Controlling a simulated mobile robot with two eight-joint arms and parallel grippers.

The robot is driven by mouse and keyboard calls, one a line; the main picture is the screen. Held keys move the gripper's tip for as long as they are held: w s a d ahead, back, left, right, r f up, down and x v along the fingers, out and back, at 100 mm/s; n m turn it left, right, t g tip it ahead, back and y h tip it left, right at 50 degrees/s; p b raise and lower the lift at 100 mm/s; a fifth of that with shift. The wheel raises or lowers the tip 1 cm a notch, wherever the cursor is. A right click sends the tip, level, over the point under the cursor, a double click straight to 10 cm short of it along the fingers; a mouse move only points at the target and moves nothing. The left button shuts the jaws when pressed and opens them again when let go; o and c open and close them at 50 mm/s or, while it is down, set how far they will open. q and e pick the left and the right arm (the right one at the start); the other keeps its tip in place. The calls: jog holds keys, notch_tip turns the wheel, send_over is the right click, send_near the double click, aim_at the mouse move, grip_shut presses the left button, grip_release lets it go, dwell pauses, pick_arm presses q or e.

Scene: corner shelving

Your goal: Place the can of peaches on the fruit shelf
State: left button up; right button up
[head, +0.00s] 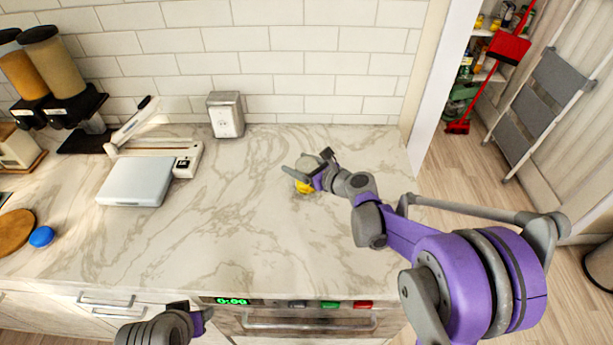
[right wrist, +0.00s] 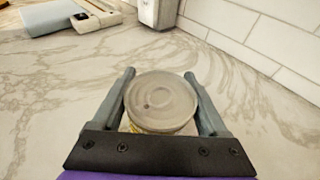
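The can (right wrist: 160,102) stands upright on the marble counter, its grey round lid facing up in the right wrist view. In the head view a little of its yellow side (head: 304,188) shows under my right gripper (head: 309,168); the label cannot be read. My right gripper (right wrist: 160,88) has one finger on each side of the can, very close to it. Whether the fingers press on it cannot be made out. My left gripper (head: 190,312) is low at the front edge of the counter, away from the can, its fingers mostly hidden.
A white scale (head: 135,181), a napkin dispenser (head: 226,115) and cereal dispensers (head: 55,62) stand on the left of the counter (head: 250,220). Stocked pantry shelves (head: 487,76) show through the doorway at right, near a red broom and dustpan (head: 508,47) and a stepladder (head: 538,92).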

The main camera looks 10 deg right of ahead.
grip_shut()
